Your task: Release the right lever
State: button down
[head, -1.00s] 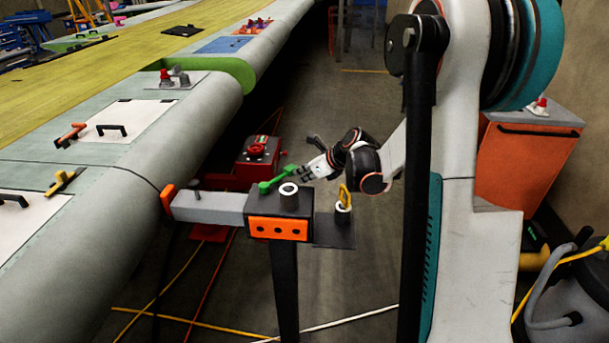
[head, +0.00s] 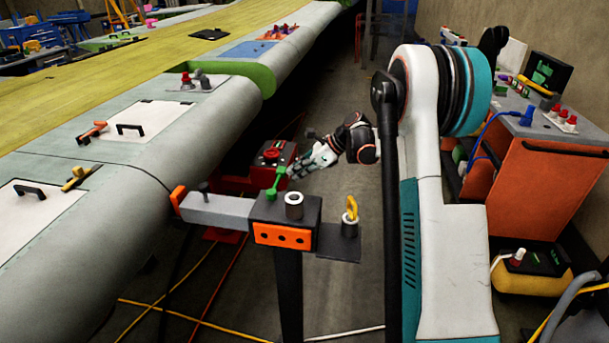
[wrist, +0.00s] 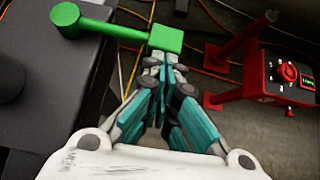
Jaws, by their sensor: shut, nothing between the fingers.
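A green lever (head: 276,182) stands on the dark block (head: 262,212) of the jig stand, left of a pale round bushing (head: 293,200). Its handle points away toward the red box. In the wrist view the lever (wrist: 115,28) runs from a round pivot at top left to a square end block. My gripper (head: 294,172) is beside that end block, on its right in the head view. In the wrist view the fingers (wrist: 166,72) are shut and empty, with tips at the block's near edge; whether they touch is unclear.
A grey bar (head: 215,208) joins the block to an orange pad at the wing edge (head: 120,190). A red box (wrist: 285,80) stands beyond. An orange cart (head: 530,180) is at right.

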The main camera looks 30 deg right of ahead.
jog(key=w+a+n+g, duration=0.1)
jog(key=w+a+n+g+y, duration=0.1)
jog(key=w+n, duration=0.1)
jog(key=shift+w+a+p, duration=0.2)
jog(key=shift+a+p, duration=0.05)
jog(key=shift+p, duration=0.05)
jog(key=shift+w+a, duration=0.55)
jog(key=shift+a, duration=0.3)
jog(key=shift+w+a, duration=0.55)
jog(key=shift+a, duration=0.3)
jog(key=shift+r+p, duration=0.1)
jog(key=shift+p, duration=0.2)
